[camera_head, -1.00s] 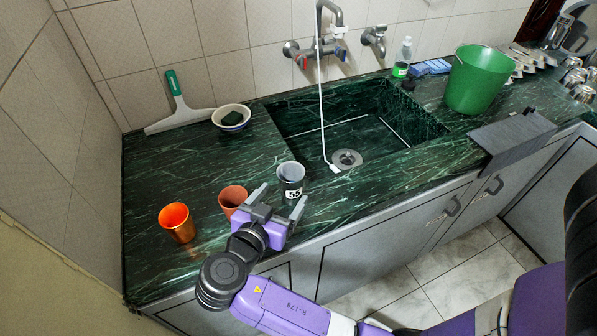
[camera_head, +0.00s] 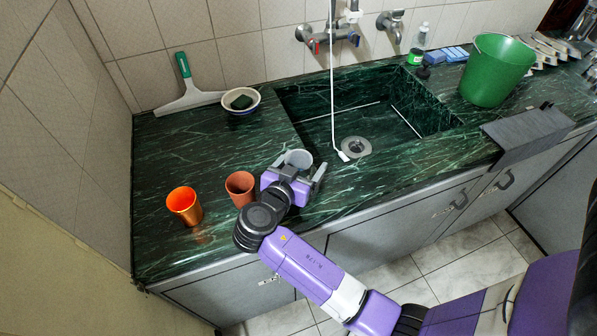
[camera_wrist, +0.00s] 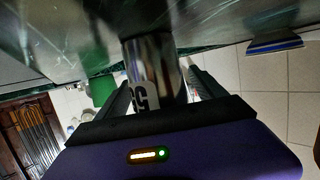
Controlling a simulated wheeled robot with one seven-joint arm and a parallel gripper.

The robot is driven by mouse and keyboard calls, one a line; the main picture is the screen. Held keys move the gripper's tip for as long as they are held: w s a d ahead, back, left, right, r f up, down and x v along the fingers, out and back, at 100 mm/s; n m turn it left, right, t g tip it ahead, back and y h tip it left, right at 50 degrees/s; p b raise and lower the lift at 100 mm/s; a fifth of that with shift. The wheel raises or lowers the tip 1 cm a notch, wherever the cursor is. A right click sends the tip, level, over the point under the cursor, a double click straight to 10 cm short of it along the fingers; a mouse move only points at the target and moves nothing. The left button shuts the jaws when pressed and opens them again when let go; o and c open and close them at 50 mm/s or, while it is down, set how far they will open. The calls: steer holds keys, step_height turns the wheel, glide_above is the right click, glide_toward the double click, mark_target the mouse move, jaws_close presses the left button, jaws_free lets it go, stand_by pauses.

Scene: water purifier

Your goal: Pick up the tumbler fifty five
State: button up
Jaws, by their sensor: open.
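The tumbler fifty five (camera_head: 298,158) stands on the green counter near the sink's front left corner. In the head view only its pale top shows, and my gripper hides its lower part. The wrist view shows the tumbler (camera_wrist: 152,72), dark and shiny with a white label with digits, between the fingers. My gripper (camera_head: 300,168) is open, with one finger on each side of the tumbler. I cannot tell whether either finger touches it.
A brown cup (camera_head: 240,187) stands close to the left of my gripper, and an orange cup (camera_head: 184,205) farther left. The sink (camera_head: 375,118) lies behind on the right, with a white hose (camera_head: 333,95) hanging in it. A bowl (camera_head: 241,101) and squeegee (camera_head: 188,92) are at the back.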

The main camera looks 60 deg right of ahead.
steer(key=c, duration=1.5)
steer(key=shift+r, duration=0.15)
